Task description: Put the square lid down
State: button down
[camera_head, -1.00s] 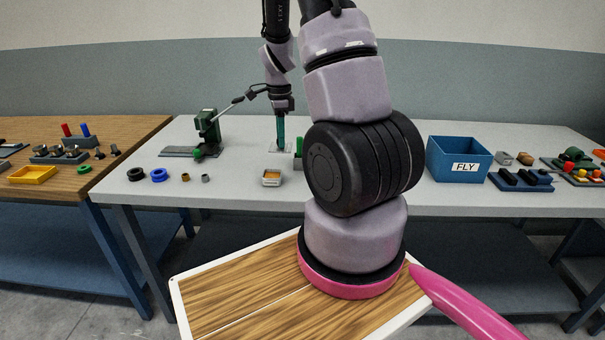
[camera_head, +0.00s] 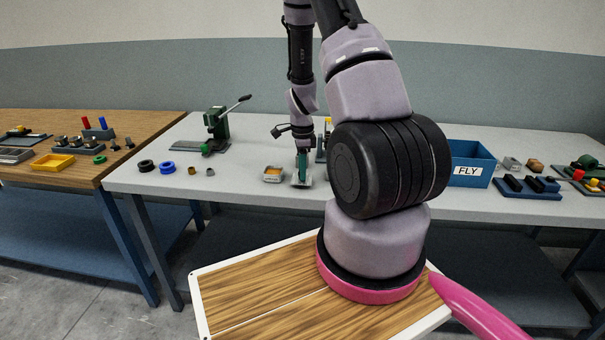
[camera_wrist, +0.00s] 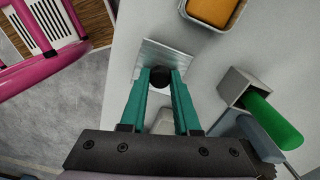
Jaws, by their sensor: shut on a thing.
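The square lid (camera_wrist: 165,50) is a thin silvery plate with a round black knob. My gripper (camera_wrist: 161,78), with teal fingers, is shut on the knob in the wrist view. In the head view the lid (camera_head: 301,183) is at the grey table's near side, under my gripper (camera_head: 302,176), just right of a small open tin. It is at or close above the tabletop; I cannot tell whether it touches. The tin (camera_head: 272,174) has orange contents, and its corner (camera_wrist: 213,12) shows at the top of the wrist view.
A grey holder with a green cylinder (camera_wrist: 272,118) is close right of my gripper in the wrist view. A green lever press (camera_head: 216,124), several rings and a blue FLY bin (camera_head: 467,171) stand on the grey table (camera_head: 240,198). Bare tabletop lies left of the tin.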

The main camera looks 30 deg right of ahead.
jog(key=shift+f, duration=0.55)
jog(key=shift+f, duration=0.15)
jog(key=c, duration=0.6)
grip_release()
jog(key=shift+c, duration=0.2)
